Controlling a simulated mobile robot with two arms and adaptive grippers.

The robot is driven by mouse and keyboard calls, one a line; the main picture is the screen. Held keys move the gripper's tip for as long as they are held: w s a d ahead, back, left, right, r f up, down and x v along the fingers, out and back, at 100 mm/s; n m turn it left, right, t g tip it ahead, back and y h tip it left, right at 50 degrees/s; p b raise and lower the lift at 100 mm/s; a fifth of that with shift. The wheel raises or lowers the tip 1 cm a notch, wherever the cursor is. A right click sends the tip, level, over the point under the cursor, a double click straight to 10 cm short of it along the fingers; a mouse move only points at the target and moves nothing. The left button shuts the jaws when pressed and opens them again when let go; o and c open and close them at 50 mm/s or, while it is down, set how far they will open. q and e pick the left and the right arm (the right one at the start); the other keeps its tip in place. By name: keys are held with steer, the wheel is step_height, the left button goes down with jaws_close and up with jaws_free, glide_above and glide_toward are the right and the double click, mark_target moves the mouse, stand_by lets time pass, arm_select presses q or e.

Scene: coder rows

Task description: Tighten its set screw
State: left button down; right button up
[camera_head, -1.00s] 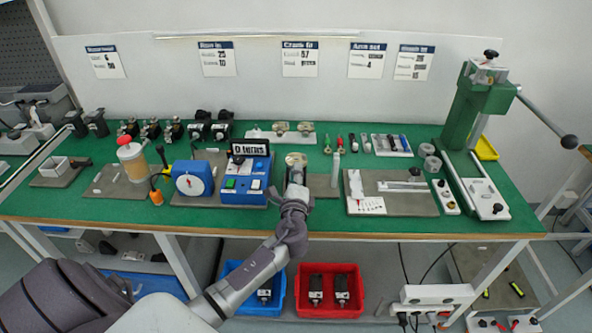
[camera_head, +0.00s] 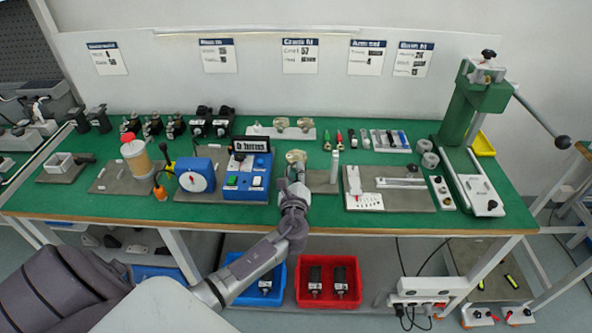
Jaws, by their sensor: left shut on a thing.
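My left gripper (camera_head: 295,172) is at the middle of the green bench, just right of the blue tester box. It is shut on a small brass-coloured part (camera_head: 296,156), which shows beyond the fingertips. The part looks like the two brass-coloured pieces (camera_head: 281,123) on the white holder behind. The set screw is too small to make out. The fingers and my wrist hide the part's near side and what lies beneath it. My right gripper is not in view.
The blue tester box (camera_head: 247,181) with a display stands close on the left. A grey mat (camera_head: 322,182) and a pale upright cylinder (camera_head: 335,167) lie right of the gripper. A green press (camera_head: 470,100) is at the right.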

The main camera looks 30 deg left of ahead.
arm_select(q)
steer(key=shift+s+d+f, duration=0.1)
steer(key=shift+d+f, duration=0.1)
steer(key=shift+f, duration=0.2)
steer(key=c, duration=1.3)
jaws_free()
steer(key=o, duration=0.3)
steer(key=shift+r, duration=0.25)
steer(key=shift+a, duration=0.1)
steer(key=v, duration=1.2)
